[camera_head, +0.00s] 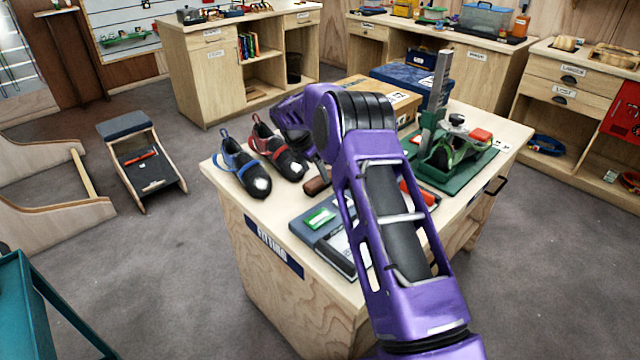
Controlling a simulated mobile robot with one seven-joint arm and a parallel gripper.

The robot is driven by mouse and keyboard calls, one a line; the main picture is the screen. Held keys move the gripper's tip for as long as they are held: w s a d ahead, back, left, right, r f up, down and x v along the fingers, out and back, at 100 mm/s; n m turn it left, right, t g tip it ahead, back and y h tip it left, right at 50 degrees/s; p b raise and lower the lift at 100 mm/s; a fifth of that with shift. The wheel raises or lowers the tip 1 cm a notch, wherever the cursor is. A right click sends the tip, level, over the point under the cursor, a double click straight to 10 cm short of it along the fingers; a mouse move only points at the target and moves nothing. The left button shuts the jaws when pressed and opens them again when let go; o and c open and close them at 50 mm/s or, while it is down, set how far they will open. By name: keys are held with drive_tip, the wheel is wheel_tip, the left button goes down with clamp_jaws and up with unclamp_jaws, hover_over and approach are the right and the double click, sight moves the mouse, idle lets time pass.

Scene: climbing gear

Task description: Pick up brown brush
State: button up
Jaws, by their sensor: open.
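A small brown object (317,184), which looks like the brown brush, lies on the fitting bench (225,178), to the right of a pair of climbing shoes. My purple arm crosses in front and may cover part of it. My gripper (316,168) is at the far end of the arm, partly hidden behind the arm's bend, close to the brown object. It is open; its fingers are hard to make out, and I cannot tell whether they touch the object.
A blue shoe (240,168) and a red-strapped shoe (280,155) stand left of the brown object. A green measuring stand (455,170), a cardboard box and a blue box (405,80) crowd the right and back.

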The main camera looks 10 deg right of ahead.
sight(319, 178)
drive_tip(key=x, duration=0.4)
drive_tip(key=shift+d+f, duration=0.2)
drive_tip(key=shift+d, duration=0.15)
drive_tip(key=shift+f, duration=0.25)
clamp_jaws()
idle(0.4)
